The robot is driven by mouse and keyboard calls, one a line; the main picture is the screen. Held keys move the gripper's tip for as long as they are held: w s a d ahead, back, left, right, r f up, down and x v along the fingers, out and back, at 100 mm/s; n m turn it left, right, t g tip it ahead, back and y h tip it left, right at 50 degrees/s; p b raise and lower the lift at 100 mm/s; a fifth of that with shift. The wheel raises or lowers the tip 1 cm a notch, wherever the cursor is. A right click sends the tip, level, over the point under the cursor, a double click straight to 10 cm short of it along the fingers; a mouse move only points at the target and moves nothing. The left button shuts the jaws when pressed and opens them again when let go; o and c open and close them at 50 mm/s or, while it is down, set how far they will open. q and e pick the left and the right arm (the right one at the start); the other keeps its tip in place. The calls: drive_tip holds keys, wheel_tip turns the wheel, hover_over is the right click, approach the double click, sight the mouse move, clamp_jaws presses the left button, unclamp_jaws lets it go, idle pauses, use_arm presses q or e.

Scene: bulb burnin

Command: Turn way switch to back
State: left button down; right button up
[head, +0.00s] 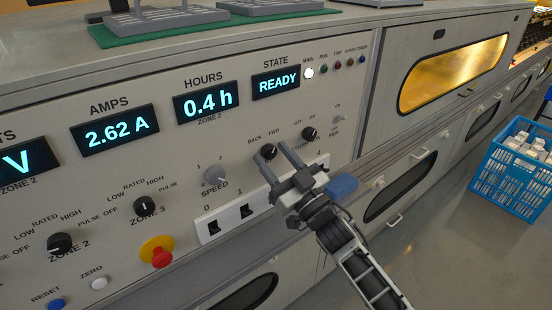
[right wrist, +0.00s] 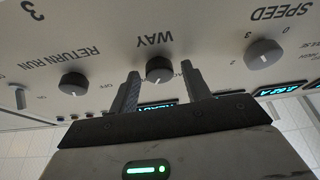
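The way switch is a round black knob (head: 268,152) on the grey panel, under the labels BACK and FWD. In the right wrist view the knob (right wrist: 159,69) sits by the upside-down word WAY; I cannot surely read which label it points to. My right gripper (head: 274,158) is open at the knob, and its arm comes from the lower right. In the right wrist view the gripper's two fingers (right wrist: 161,82) stand on either side of the knob, with a gap showing on each side. My left gripper is not in view.
The return run knob (head: 309,133) is close on the right and the speed knob (head: 214,176) on the left. A red stop button (head: 162,257) is lower left. A blue crate (head: 513,168) stands on the floor.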

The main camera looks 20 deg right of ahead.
drive_tip(key=c, duration=0.7)
drive_tip(key=shift+c, duration=0.2)
drive_tip(key=shift+n, duration=0.4)
drive_tip(key=n+g+y, duration=0.1)
drive_tip(key=n, duration=0.2)
drive_tip(key=n+g+y+p, duration=0.1)
drive_tip(key=n+y, duration=0.1)
drive_tip(key=n, duration=0.2)
drive_tip(key=shift+d+r+n+g, duration=0.1)
drive_tip(key=shift+d+n+g, duration=0.1)
drive_tip(key=shift+n+g, duration=0.1)
drive_tip(key=n+g+p, duration=0.1)
drive_tip(key=n, duration=0.2)
drive_tip(key=n+g+y+p, duration=0.1)
drive_tip(key=n, duration=0.3)
drive_tip(key=shift+w+d+n+g, duration=0.1)
drive_tip(key=shift+n+g, duration=0.2)
drive_tip(key=shift+g, duration=0.1)
drive_tip(key=shift+y, duration=0.3)
drive_tip(key=o, duration=1)
